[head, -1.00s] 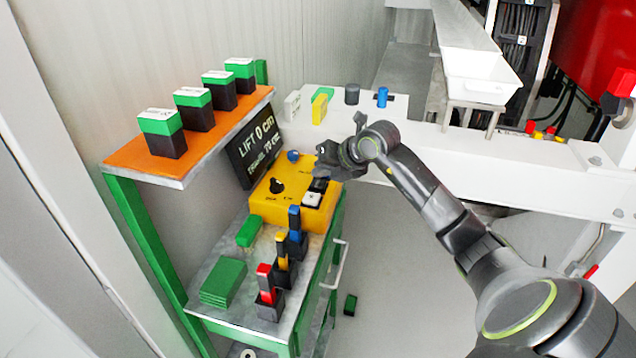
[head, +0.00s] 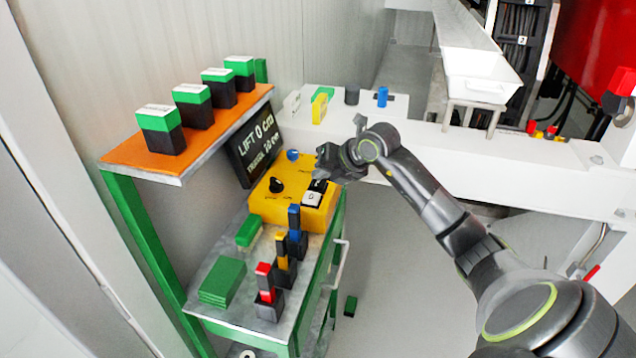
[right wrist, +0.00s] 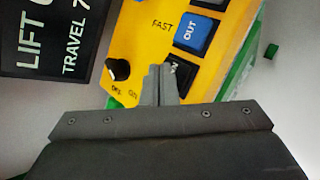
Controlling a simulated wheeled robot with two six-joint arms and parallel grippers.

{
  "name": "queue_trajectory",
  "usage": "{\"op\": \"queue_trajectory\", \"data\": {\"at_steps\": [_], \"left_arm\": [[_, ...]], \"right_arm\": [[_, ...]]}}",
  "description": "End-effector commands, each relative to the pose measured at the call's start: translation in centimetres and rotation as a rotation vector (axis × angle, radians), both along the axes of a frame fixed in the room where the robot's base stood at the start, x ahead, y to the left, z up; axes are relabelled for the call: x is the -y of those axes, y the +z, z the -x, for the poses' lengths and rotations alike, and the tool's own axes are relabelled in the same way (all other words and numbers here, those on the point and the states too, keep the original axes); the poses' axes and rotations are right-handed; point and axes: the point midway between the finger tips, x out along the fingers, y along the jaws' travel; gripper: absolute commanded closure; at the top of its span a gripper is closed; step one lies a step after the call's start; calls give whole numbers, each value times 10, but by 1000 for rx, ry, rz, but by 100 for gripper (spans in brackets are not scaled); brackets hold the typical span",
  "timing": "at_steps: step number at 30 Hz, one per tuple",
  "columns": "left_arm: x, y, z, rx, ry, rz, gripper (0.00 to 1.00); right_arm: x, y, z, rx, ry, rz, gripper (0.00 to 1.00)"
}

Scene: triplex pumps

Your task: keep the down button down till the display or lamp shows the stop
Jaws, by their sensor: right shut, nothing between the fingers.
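A yellow control box (head: 262,208) stands on the green-framed cart, with a dark knob (head: 277,185), a white button (head: 312,198) and a dark button (head: 319,186). The dark display (head: 250,153) behind it reads LIFT 0 cm, with a smaller travel line below. My right gripper (head: 324,174) is shut and empty above the box's right end. In the right wrist view its fingertips (right wrist: 165,68) are at a dark button (right wrist: 182,74), beside the blue OUT button (right wrist: 190,35). They partly hide the dark button; contact cannot be told. My left gripper is not in view.
An orange shelf (head: 132,155) with several green-topped dark blocks stands at the left. Red, yellow and blue handled pieces (head: 267,285) stand upright on the cart in front of the box. A white beam (head: 480,155) runs behind my right arm.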

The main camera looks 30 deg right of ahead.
Motion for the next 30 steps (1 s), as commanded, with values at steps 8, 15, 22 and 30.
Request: {"op": "queue_trajectory", "data": {"at_steps": [8,15,22,30], "left_arm": [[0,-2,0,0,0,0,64],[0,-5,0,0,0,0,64],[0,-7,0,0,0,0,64],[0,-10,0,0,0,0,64]], "right_arm": [[0,-2,0,0,0,0,100],[0,-5,0,0,0,0,100],[0,-8,0,-1,1,0,100],[0,-12,0,-1,0,-1,100]]}}
